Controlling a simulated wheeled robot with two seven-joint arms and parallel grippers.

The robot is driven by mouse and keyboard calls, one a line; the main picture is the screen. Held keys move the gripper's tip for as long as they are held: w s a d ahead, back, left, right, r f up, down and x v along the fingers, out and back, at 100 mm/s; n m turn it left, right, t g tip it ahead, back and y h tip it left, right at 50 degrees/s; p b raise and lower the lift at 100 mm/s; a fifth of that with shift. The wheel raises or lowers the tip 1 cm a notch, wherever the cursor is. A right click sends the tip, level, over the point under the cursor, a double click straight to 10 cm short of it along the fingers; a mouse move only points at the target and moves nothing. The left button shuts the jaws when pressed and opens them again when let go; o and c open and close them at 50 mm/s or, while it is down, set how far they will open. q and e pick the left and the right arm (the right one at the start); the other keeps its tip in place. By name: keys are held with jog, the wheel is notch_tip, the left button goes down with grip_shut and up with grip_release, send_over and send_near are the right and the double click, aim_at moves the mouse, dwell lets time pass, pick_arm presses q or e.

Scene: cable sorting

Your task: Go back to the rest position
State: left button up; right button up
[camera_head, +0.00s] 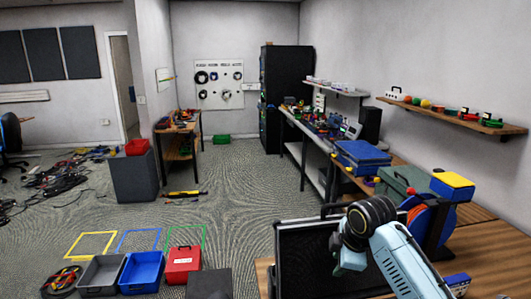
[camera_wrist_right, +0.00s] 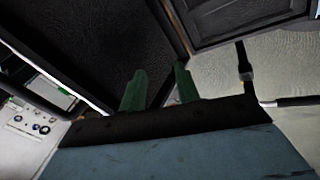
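My right arm comes in from the lower right of the head view, light blue with a black joint. Its end, with the right gripper (camera_head: 346,262), is over the open black case (camera_head: 290,268) on the near right workbench (camera_head: 485,262). In the right wrist view, the two green fingers of the right gripper (camera_wrist_right: 160,80) stand apart with nothing between them. My left arm and left gripper are not in view.
A blue reel (camera_head: 430,222) with a yellow-topped box (camera_head: 452,186) stands close right of my arm. Grey (camera_head: 101,275), blue (camera_head: 142,272) and red (camera_head: 183,264) bins sit on the floor at left. Loose cables (camera_head: 65,178) lie farther left. The middle floor is clear.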

jog(key=s+f+m, duration=0.3)
jog(key=s+f, duration=0.3)
jog(key=s, duration=0.3)
jog(key=s+f+m, duration=0.4)
jog(key=s+f, duration=0.2)
jog(key=s, duration=0.3)
jog(key=s+d+m+h, duration=0.15)
jog(key=s+m, duration=0.25)
jog(key=s, duration=0.5)
jog(key=s+d+m+y, duration=0.1)
jog(key=s+d+m, duration=0.2)
jog(key=s, duration=0.6)
notch_tip(320, 180, down, 29)
jog(key=s+g+b, duration=0.1)
jog(key=g+b, duration=0.1)
jog(key=b, duration=0.4)
jog(key=s+d+f+b, duration=0.1)
jog(key=s+f+b, duration=0.1)
jog(key=s+f, duration=0.6)
jog(key=s+d+f+g+b, duration=0.1)
jog(key=s+f+b, duration=0.2)
jog(key=s+f, duration=0.6)
notch_tip(320, 180, down, 5)
jog(key=shift+d+f+h, duration=0.1)
jog(key=shift+d+h, duration=0.05)
jog(key=shift+h, duration=0.2)
